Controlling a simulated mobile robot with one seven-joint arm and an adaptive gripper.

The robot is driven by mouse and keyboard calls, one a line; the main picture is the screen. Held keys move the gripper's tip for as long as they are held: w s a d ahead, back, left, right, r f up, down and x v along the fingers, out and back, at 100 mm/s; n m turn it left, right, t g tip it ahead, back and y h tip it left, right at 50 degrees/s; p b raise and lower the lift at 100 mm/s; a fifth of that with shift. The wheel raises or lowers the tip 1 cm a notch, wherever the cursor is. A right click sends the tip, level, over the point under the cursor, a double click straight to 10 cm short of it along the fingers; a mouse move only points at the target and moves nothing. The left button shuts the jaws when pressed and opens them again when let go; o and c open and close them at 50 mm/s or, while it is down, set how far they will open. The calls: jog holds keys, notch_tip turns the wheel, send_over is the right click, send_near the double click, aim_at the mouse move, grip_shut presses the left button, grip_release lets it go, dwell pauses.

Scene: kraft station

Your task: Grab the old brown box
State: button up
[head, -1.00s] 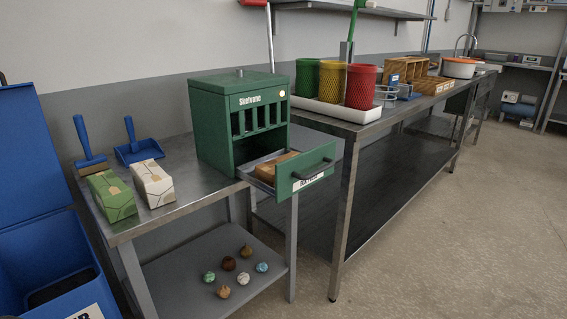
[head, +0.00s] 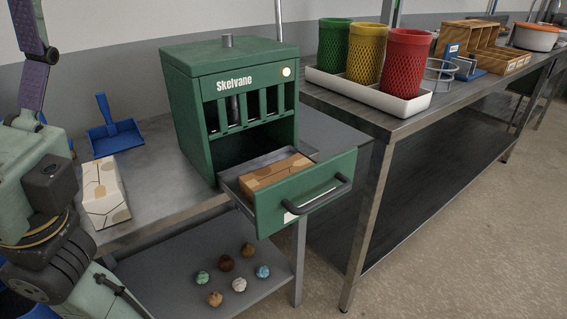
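The brown box (head: 273,172) lies in the pulled-out drawer (head: 304,194) of the green Skelvane cabinet (head: 228,99) in the head view. It has a patterned top, and the drawer front hides part of its near side. A white patterned box (head: 105,190) lies on the metal table to the left of the cabinet. My arm shows at the left edge of the head view, left of the white box and well away from the drawer. My gripper's fingertips are not in view.
A blue dustpan (head: 116,136) lies behind the white box. Several small balls (head: 239,285) sit on the lower shelf. A white tray (head: 402,105) with green, yellow and red mesh cups stands on the bench to the right. The floor in front of the bench is clear.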

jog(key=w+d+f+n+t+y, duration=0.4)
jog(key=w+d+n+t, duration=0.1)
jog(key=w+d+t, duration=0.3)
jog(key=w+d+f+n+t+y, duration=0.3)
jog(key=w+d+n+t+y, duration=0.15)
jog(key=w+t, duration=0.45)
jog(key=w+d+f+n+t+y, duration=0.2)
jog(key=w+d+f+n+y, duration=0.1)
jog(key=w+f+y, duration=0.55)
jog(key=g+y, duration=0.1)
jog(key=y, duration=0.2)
send_near(308, 160)
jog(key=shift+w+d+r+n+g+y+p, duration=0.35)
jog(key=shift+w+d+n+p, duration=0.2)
jog(key=shift+p, duration=0.2)
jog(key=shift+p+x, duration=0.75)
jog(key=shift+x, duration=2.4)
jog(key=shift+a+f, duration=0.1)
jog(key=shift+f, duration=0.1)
